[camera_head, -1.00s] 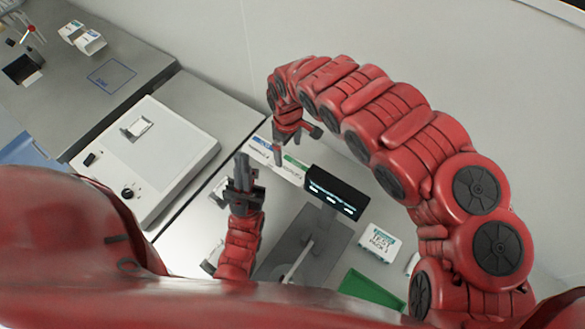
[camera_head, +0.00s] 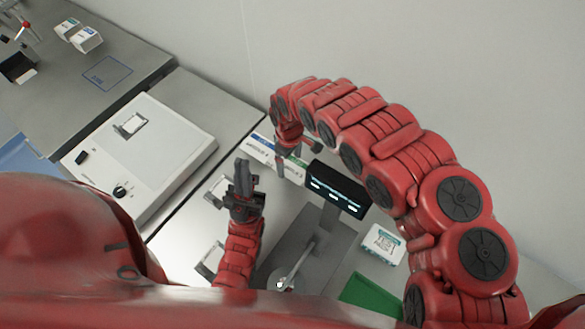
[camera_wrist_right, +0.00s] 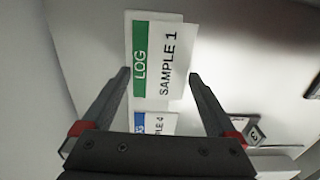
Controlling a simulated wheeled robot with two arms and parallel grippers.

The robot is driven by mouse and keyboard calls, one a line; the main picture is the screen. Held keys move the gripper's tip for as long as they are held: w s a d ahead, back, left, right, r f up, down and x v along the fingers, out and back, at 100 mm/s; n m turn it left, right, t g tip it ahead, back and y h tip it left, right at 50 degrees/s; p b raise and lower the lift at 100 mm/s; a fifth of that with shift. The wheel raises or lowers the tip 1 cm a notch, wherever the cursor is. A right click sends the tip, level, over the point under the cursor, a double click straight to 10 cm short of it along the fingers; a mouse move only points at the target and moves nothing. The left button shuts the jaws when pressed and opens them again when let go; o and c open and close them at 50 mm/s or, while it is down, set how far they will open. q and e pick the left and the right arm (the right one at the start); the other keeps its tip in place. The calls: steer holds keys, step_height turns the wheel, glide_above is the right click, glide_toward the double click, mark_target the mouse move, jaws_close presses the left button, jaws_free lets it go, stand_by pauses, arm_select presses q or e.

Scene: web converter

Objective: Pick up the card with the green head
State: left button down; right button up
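The card with the green head (camera_wrist_right: 140,60) reads "LOG" and "SAMPLE 1" in the right wrist view. In the head view it shows (camera_head: 293,171) partly covered by my right gripper (camera_head: 292,156). A blue-headed card (camera_wrist_right: 160,124) reading "SAMPLE 4" lies beside it, partly hidden by the gripper body; it also shows in the head view (camera_head: 261,146). My right gripper is open (camera_wrist_right: 158,75), with the green-headed card between and beyond its fingertips and gaps at both sides. My left gripper (camera_head: 242,175) points up the picture, left of the cards; its finger gap is unclear.
A black display (camera_head: 337,190) on a post stands right of the green-headed card. A white test pack box (camera_head: 383,243) and a green tray (camera_head: 370,296) are at the lower right. A white device (camera_head: 165,150) sits left. The wall rises behind the cards.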

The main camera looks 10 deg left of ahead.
steer(key=c, duration=0.8)
steer(key=shift+r, duration=0.1)
